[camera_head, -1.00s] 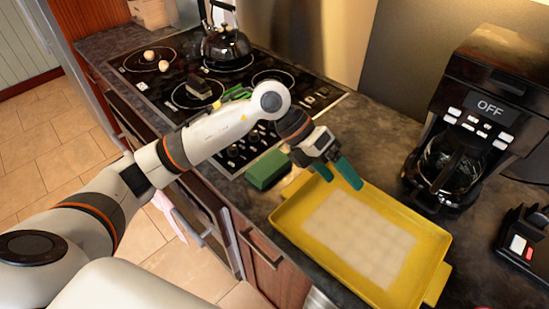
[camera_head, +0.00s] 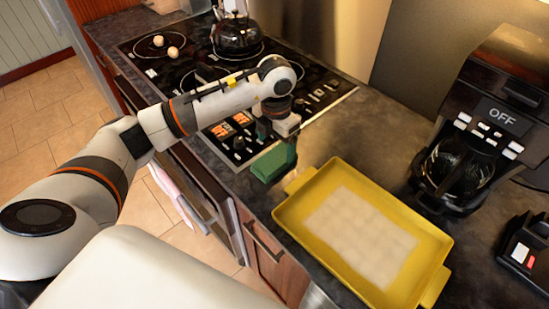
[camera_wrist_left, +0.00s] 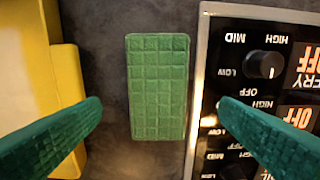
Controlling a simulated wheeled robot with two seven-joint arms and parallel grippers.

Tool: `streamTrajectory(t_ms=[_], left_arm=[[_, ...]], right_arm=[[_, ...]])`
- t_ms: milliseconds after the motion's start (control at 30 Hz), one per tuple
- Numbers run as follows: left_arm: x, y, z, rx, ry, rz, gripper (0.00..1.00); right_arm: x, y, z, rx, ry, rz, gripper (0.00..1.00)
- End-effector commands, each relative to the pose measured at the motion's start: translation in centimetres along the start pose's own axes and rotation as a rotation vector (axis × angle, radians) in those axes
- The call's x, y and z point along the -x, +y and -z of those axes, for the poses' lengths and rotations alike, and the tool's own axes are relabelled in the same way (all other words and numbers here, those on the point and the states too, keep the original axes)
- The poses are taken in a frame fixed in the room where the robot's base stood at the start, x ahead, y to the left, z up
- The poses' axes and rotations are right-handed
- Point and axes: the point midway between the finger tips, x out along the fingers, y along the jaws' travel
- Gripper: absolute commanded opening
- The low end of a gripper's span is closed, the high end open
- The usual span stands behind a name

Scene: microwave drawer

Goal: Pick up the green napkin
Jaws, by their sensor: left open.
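The green napkin (camera_head: 270,168) is a folded, grid-textured rectangle on the dark counter, between the stove and the yellow tray. In the left wrist view the napkin (camera_wrist_left: 158,85) lies flat in the middle, long side running up and down the picture. My left gripper (camera_head: 278,140) points down above it and partly covers it in the head view. In the left wrist view its green fingers (camera_wrist_left: 158,106) are spread wide, one on each side of the napkin, with nothing between them. My right gripper is not in view.
The yellow tray (camera_head: 432,238) is close on the napkin's right. The stove control panel (camera_wrist_left: 250,90) is close on its other side. A coffee maker (camera_head: 485,115) stands at the right, a kettle (camera_head: 237,37) on the stove. The counter's front edge is near.

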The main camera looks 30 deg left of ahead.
Motion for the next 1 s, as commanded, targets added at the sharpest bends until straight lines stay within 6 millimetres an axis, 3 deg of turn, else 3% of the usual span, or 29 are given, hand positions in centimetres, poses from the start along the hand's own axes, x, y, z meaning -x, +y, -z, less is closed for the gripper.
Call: streamTrajectory(t_ms=[133,300,567,867,1000], left_arm=[[-1.9,0.3,0.0,-0.001,-0.008,-0.004,0.85],[-4.2,0.2,0.1,-0.001,-0.004,-0.002,0.85],[-4.8,0.2,0.1,-0.002,-0.001,-0.002,0.85],[-4.7,0.2,0.1,-0.001,-0.001,-0.002,0.39],[-4.7,0.2,0.2,-0.001,-0.001,-0.002,0.36]], right_arm=[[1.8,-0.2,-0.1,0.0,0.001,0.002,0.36],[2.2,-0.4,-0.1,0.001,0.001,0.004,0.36],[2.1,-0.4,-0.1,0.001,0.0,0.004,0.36],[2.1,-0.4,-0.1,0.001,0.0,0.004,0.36],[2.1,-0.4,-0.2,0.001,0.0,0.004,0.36]])
